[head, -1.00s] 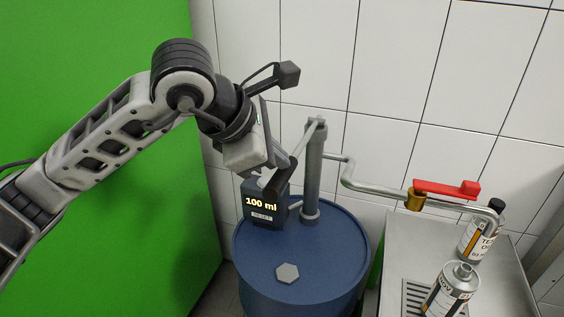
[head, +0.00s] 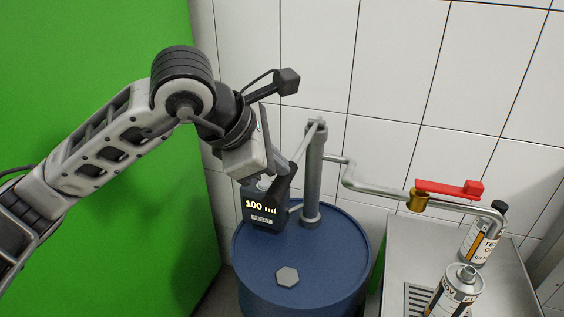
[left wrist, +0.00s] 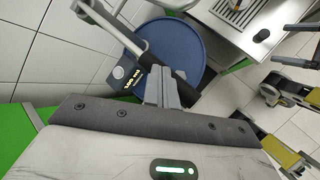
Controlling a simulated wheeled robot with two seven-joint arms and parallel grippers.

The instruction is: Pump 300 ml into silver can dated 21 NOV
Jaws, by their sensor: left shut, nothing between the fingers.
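My left gripper (head: 272,184) is shut and empty beside the pump handle's black grip (head: 286,181). The left wrist view shows its closed fingers (left wrist: 168,90) close against or next to that grip; contact cannot be told. The grey hand pump (head: 313,175) stands on a blue drum (head: 330,255). Its display (head: 262,207) reads 100, the unit partly covered. A silver can (head: 456,292) with an open neck and a label showing "NOV" stands at the front; its day is unreadable. A black-capped silver can (head: 482,240) stands behind it, partly hidden by the spout (head: 495,214).
A red valve lever (head: 448,188) lies along the outlet pipe over a brass valve (head: 418,200). The cans stand on a metal bench (head: 405,258) with a slotted drain. A tiled wall is behind the pump, and a green panel (head: 100,220) is at left.

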